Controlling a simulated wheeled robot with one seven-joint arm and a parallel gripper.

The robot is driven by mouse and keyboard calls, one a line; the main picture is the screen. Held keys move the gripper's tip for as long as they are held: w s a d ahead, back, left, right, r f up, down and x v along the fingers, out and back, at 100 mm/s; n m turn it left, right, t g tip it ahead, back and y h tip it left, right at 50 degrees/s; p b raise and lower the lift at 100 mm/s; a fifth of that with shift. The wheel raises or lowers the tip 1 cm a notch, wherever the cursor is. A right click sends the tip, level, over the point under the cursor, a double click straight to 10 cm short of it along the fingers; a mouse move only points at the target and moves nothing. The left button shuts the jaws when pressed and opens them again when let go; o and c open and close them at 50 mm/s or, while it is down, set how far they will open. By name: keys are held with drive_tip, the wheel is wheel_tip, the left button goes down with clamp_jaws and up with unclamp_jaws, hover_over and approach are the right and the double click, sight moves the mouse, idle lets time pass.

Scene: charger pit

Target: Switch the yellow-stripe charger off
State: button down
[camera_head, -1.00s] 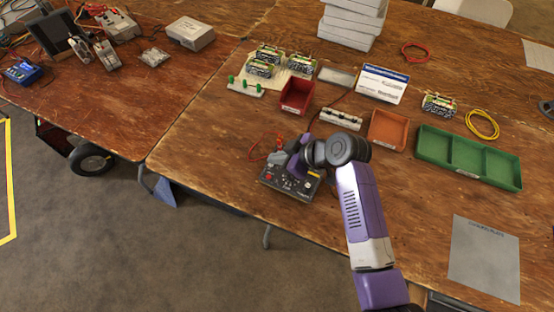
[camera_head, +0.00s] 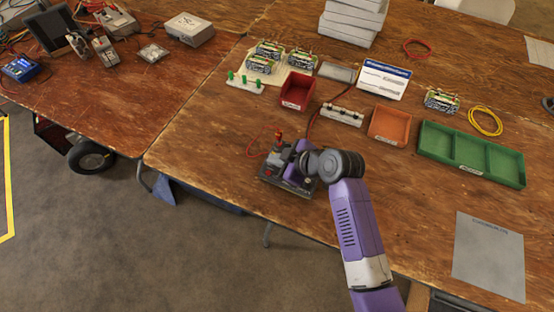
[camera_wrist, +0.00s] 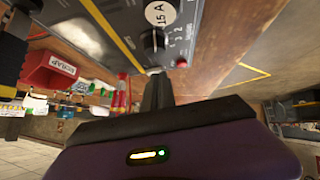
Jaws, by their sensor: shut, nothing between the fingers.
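The charger (camera_head: 272,176) is a dark box with a red control on its face, lying near the front edge of the wooden table. In the wrist view its dark panel (camera_wrist: 115,12) fills the upper middle, with a yellow diagonal stripe, a round "15 A" label, a black knob (camera_wrist: 150,42) beside small numbers, and a small red part (camera_wrist: 181,63). My gripper (camera_wrist: 157,78) is shut and empty, its fingertips close to the panel's edge near the knob. I cannot tell whether they touch. In the head view my purple hand covers part of the charger and hides the fingertips.
A red bin (camera_head: 298,91), a white-topped strip (camera_head: 342,115), an orange tray (camera_head: 389,125) and a green divided tray (camera_head: 472,153) stand behind and right. Red cable lies near the charger. A grey sheet (camera_head: 488,258) lies at the front right.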

drive_tip(key=shift+s+d+f, duration=0.15)
drive_tip(key=shift+d+f, duration=0.05)
drive_tip(key=shift+f, duration=0.45)
drive_tip(key=shift+d, duration=0.1)
drive_tip(key=shift+w+d, duration=0.3)
drive_tip(key=shift+w, duration=0.55)
drive_tip(key=shift+r, duration=0.2)
drive_tip(key=shift+a, duration=0.1)
